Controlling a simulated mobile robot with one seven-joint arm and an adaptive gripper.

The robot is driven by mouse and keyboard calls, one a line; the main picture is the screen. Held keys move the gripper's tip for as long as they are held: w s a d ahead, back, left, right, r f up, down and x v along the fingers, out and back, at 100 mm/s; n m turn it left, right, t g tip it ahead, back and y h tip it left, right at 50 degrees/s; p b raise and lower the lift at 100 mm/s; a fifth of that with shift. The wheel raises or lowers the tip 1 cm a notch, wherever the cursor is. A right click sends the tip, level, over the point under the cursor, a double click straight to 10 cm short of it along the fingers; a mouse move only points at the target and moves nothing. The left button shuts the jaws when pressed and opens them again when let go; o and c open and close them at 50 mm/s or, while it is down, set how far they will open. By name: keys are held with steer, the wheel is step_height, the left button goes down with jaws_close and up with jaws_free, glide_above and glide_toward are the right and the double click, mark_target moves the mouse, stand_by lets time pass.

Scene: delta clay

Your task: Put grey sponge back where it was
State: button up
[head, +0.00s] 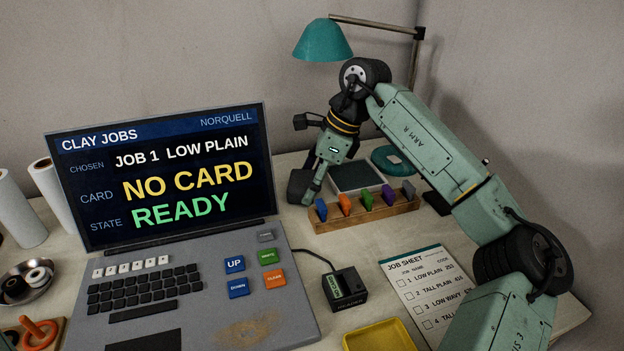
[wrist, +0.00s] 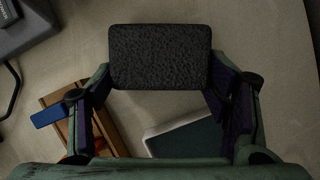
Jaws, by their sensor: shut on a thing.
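The grey sponge (wrist: 160,57) is a dark, speckled block with rounded corners. My gripper (wrist: 163,80) is shut on it, with one finger at each side in the wrist view. In the head view the sponge (head: 298,187) shows as a dark block at the gripper's lower end, just left of the wooden card rack. It looks held above the table, but its exact height is hard to tell. The spot it came from cannot be made out.
The wooden rack (head: 372,216) with several coloured cards stands close by. The laptop-like console (head: 210,290) is at left; a card reader (head: 344,288), job sheet and yellow tray (head: 380,335) lie in front.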

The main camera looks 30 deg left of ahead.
steer(key=shift+f, duration=0.1)
steer(key=o, duration=1.1)
steer(key=shift+r, duration=0.3)
steer(key=v, duration=1.1)
steer(key=shift+d+r, duration=0.2)
steer(key=shift+r, duration=0.15)
